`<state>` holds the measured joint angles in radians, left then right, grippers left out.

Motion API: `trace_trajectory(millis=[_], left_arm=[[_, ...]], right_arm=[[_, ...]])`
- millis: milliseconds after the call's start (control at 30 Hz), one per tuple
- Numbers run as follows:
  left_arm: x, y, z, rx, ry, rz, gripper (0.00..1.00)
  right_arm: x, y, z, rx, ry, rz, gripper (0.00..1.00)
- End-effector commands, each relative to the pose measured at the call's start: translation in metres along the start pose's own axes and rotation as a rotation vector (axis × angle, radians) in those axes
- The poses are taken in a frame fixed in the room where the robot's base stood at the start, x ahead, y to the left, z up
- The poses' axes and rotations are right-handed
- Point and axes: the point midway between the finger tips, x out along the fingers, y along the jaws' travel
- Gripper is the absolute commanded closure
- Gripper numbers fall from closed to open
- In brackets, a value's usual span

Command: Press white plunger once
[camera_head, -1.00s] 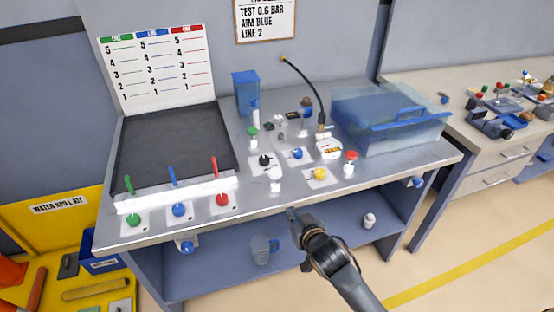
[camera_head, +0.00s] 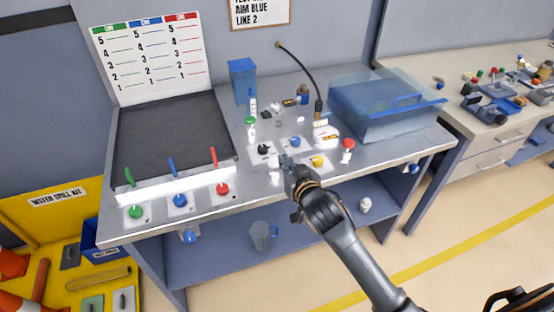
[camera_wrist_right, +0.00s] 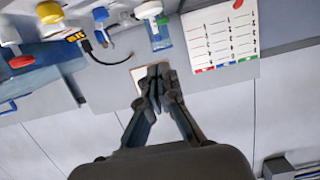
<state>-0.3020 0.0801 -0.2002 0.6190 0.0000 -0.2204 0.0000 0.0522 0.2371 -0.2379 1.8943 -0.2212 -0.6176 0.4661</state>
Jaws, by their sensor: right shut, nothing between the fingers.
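The white plunger (camera_head: 272,161) stands near the front edge of the bench, left of the blue knob, in the head view. My right gripper (camera_head: 284,161) is shut and empty. Its tip shows just right of the plunger head and overlaps its right side in the picture. I cannot tell whether they touch. In the right wrist view the shut fingertips (camera_wrist_right: 154,72) point towards the back wall. A white rounded head (camera_wrist_right: 148,10) shows at that view's top edge, but I cannot be sure it is the plunger. My left gripper is not in view.
Close by are a black knob (camera_head: 264,149), a blue knob (camera_head: 295,141), a yellow knob (camera_head: 318,161) and a red-topped piece (camera_head: 348,145). A clear blue bin (camera_head: 375,120) stands to the right. A dark panel (camera_head: 172,145) lies to the left.

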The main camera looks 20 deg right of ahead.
Motion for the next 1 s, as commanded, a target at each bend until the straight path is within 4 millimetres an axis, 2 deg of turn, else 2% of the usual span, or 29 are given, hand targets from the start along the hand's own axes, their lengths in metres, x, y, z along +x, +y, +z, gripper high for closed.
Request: trace_trajectory(millis=[200, 400, 500, 633, 1000], left_arm=[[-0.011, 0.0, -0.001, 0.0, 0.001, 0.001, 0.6], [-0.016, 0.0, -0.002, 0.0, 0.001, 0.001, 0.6], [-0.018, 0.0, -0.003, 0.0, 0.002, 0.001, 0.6], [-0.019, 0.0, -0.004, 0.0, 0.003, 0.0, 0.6], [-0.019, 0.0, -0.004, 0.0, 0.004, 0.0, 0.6]], right_arm=[[0.041, 0.0, -0.003, 0.0, -0.001, 0.001, 1.0], [0.072, 0.0, 0.002, 0.0, -0.004, 0.0, 1.0], [0.073, 0.0, 0.02, 0.002, -0.005, 0.0, 1.0], [0.077, 0.0, 0.033, 0.003, -0.002, 0.001, 1.0], [0.078, 0.0, 0.039, 0.001, -0.001, 0.0, 1.0]])
